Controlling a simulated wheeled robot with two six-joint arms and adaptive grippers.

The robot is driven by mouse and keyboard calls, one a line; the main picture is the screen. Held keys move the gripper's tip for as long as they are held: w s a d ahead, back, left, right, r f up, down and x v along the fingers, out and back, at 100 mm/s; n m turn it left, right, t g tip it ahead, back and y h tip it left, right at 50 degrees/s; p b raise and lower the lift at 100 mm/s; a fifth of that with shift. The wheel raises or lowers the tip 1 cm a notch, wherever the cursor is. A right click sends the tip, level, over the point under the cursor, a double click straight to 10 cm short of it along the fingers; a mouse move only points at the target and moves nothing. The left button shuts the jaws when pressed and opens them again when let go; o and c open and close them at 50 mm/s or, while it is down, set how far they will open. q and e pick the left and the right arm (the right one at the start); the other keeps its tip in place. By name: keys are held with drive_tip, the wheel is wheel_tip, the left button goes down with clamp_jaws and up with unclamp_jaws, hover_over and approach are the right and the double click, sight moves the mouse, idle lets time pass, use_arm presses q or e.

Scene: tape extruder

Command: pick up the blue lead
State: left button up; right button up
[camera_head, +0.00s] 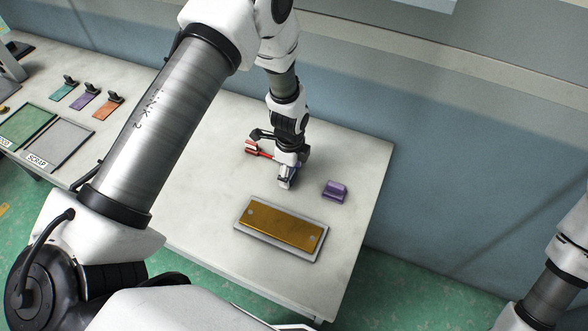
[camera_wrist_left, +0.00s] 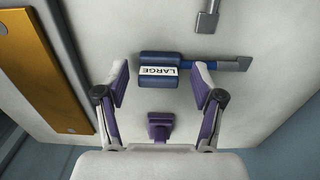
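The blue lead (camera_wrist_left: 158,70) lies on the table in the left wrist view. It has a block with a white LARGE label and a strip with a grey end reaching right. My left gripper (camera_wrist_left: 162,80) is open, with one finger on each side of the labelled block and gaps visible on both sides. In the head view my left gripper (camera_head: 287,181) points down at the table and hides most of the lead. My right gripper is out of view.
A purple block (camera_head: 335,190) stands right of my left gripper, and a red piece (camera_head: 252,147) lies to its left. A gold plate (camera_head: 280,228) on a grey base lies in front. Colored tags (camera_head: 84,101) and trays (camera_head: 58,144) are at the far left.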

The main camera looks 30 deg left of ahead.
use_arm(q)
drive_tip(key=shift+s+r, duration=0.1)
drive_tip(key=c, duration=1.1)
drive_tip(key=shift+o, duration=0.2)
